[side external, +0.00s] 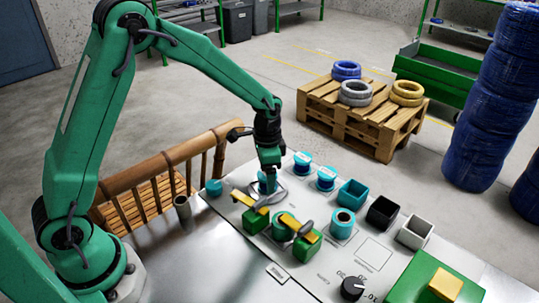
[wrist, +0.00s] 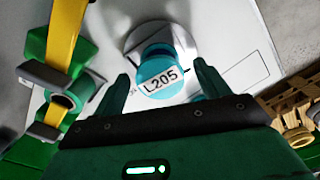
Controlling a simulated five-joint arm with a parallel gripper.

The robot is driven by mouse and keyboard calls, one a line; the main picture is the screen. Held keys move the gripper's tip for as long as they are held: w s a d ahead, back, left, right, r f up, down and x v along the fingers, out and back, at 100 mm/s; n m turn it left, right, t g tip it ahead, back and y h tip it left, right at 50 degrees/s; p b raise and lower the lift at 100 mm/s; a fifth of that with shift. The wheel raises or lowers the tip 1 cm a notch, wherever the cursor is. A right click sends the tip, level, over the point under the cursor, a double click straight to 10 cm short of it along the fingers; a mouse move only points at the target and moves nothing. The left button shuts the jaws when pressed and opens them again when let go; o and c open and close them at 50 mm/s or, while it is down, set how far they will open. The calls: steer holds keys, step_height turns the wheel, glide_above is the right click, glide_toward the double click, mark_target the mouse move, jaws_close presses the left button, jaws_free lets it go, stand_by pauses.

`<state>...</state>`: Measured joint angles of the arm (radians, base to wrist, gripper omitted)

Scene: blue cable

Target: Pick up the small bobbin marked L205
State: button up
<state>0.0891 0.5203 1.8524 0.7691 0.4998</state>
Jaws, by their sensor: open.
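The small bobbin marked L205 (wrist: 157,72) is blue-teal with a white label. In the wrist view it stands between my gripper's two fingers, on a round grey base. My gripper (wrist: 160,88) is open, with a finger on each side of the bobbin and visible gaps between. In the side external view my gripper (side external: 268,178) reaches down over the bobbin (side external: 264,188), hiding much of it. I cannot tell the exact height of the fingertips against the bobbin.
Green blocks with yellow levers (side external: 298,232) stand close in front of my gripper. Two labelled blue bobbins (side external: 326,178) stand behind to the right. Teal (side external: 352,193), black (side external: 382,212) and white (side external: 415,232) boxes line the panel. A wooden rail (side external: 165,170) is at the left.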

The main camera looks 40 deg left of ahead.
steer(key=shift+f, duration=0.85)
steer(key=c, duration=1.2)
steer(key=shift+o, duration=0.2)
steer(key=shift+r, duration=0.15)
steer(key=shift+r, duration=0.55)
steer(key=r, duration=0.3)
steer(key=shift+s+d+r, duration=0.1)
steer(key=shift+s+d, duration=0.05)
steer(key=shift+d, duration=0.1)
steer(key=s+d+r, duration=0.6)
steer(key=d, duration=0.3)
steer(key=shift+s+r, duration=0.25)
steer(key=shift+s, duration=0.05)
